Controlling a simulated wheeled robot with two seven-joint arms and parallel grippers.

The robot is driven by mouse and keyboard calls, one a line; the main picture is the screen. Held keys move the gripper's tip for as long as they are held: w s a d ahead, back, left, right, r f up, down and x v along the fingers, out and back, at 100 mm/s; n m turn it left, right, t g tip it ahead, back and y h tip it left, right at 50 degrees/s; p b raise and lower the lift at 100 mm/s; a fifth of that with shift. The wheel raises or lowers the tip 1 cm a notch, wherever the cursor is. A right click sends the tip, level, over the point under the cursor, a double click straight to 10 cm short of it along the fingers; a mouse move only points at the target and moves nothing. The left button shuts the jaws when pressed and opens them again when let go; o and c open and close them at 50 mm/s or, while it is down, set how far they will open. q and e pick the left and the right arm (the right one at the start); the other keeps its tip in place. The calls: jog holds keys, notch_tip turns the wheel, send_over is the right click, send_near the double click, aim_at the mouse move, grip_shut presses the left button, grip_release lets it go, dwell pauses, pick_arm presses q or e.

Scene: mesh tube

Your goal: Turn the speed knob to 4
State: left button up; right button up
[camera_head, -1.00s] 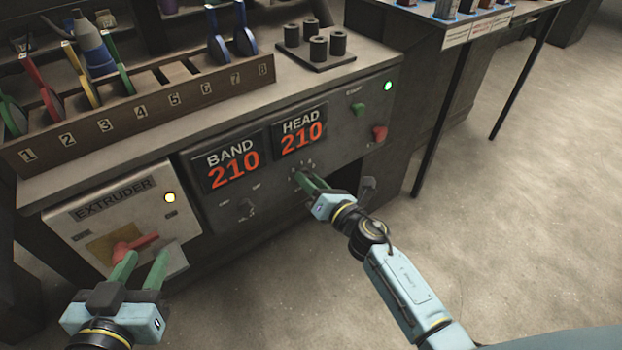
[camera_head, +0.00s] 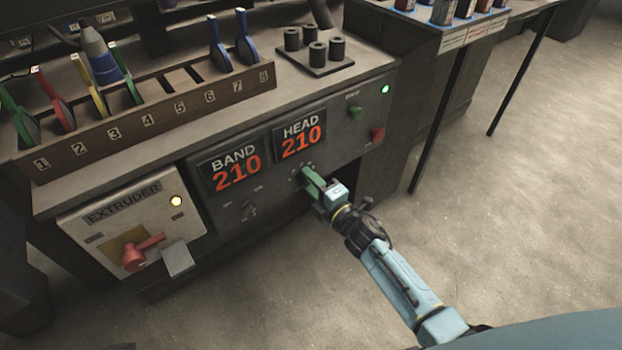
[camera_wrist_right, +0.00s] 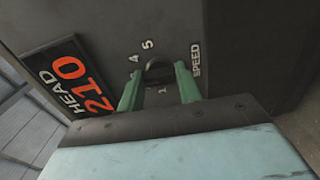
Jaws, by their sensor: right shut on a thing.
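The speed knob (camera_wrist_right: 158,72) is a dark round knob on the grey front panel, seen in the right wrist view. In the head view my right gripper (camera_head: 309,180) covers most of the knob, under the HEAD display. Where the knob points is too dark to tell. My left gripper is out of the head view.
The HEAD display (camera_head: 300,134) and BAND display (camera_head: 233,166) both read 210. The extruder panel (camera_head: 120,195) has a red handle (camera_head: 142,252) and a lit lamp. A green button (camera_head: 355,112) and a red button (camera_head: 377,134) sit right of the displays. Open floor lies in front.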

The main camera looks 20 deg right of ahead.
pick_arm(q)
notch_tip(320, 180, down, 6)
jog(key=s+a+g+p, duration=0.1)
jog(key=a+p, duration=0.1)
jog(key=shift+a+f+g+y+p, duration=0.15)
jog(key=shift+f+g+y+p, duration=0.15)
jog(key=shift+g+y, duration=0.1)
pick_arm(e)
jog(key=shift+m, duration=3.8)
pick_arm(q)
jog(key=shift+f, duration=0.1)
pick_arm(e)
jog(key=o, duration=1)
jog(key=shift+s+f, duration=0.1)
jog(key=shift+s, duration=0.05)
